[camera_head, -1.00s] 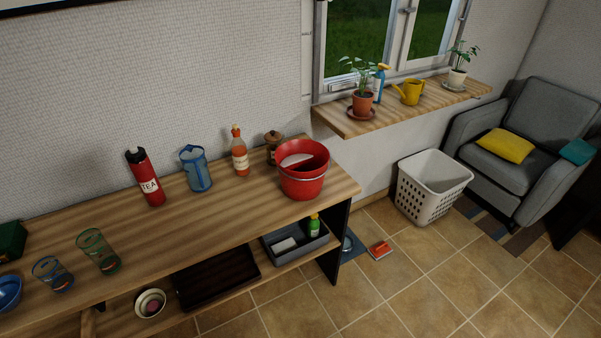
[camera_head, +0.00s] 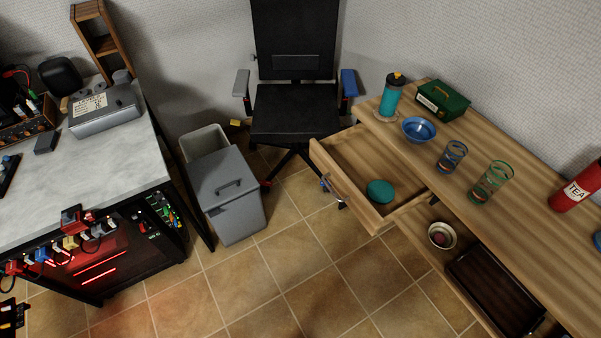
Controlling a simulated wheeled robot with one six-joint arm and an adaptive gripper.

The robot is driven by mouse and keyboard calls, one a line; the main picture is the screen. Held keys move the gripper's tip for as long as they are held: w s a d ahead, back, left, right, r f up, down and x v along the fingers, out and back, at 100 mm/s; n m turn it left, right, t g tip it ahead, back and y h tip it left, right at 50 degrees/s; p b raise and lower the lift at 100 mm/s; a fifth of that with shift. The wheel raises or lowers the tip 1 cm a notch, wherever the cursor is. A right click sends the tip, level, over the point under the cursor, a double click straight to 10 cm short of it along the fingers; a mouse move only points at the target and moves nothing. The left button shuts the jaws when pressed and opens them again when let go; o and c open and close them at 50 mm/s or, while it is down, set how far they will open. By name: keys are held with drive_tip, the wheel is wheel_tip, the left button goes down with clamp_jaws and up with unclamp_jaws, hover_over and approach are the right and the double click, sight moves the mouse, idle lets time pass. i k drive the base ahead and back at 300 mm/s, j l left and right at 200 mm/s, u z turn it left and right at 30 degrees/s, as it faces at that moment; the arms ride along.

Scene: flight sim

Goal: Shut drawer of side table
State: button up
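The wooden side table (camera_head: 530,212) runs along the wall at the right. Its drawer (camera_head: 341,187) is pulled well out at the table's left end, toward the office chair and the open floor. A round teal object (camera_head: 380,191) lies inside the drawer, near its front right corner. The drawer's front panel faces the lower left, with a handle (camera_head: 333,188) on it, small and partly hard to make out. My gripper is not visible in this view.
An office chair (camera_head: 295,110) stands close behind the drawer. A grey bin (camera_head: 232,200) stands left of it, by a workbench (camera_head: 60,180). Tiled floor (camera_head: 290,270) in front of the drawer is clear. A bottle (camera_head: 391,97), blue bowl (camera_head: 419,130) and glasses stand on the tabletop.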

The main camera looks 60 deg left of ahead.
sight(352, 158)
drive_tip(key=u, duration=1.3)
